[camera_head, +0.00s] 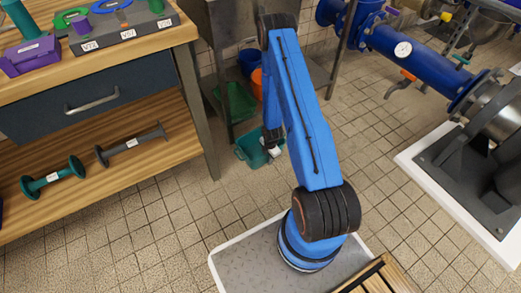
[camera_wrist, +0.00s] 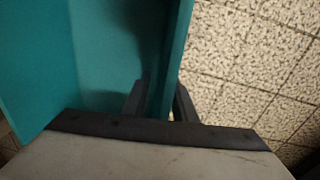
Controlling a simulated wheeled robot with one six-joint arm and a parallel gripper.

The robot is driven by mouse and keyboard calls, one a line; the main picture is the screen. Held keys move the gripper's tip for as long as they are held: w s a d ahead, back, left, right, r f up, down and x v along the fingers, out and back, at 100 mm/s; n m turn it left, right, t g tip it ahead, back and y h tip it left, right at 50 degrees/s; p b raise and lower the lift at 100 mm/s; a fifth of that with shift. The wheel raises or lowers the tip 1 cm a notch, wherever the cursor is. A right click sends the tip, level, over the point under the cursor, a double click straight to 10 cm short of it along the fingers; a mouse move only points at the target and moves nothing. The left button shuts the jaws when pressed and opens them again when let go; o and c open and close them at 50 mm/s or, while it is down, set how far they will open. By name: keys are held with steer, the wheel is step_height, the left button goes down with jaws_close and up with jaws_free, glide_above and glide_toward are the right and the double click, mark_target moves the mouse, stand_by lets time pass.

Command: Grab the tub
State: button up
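The teal tub (camera_head: 247,152) is low by the floor in the head view, just left of my gripper (camera_head: 271,146), which hides part of it. In the wrist view the tub (camera_wrist: 100,50) fills the upper left, with its inside facing the camera. One tub wall runs between the two fingers of my gripper (camera_wrist: 161,98). One finger is inside the tub and the other outside, both close against the wall, and my gripper looks shut on it. The fingertips are partly hidden in shadow.
A green bin (camera_head: 236,103), a blue bucket (camera_head: 251,62) and an orange item (camera_head: 257,82) stand behind the tub. A wooden workbench (camera_head: 150,155) with dumbbell-like parts is at left. Blue pipework (camera_head: 410,55) and a pump on a white plinth (camera_head: 440,185) are at right. Tiled floor lies between.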

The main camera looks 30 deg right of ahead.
steer(key=shift+f, duration=0.2)
jaws_close()
stand_by(1.3)
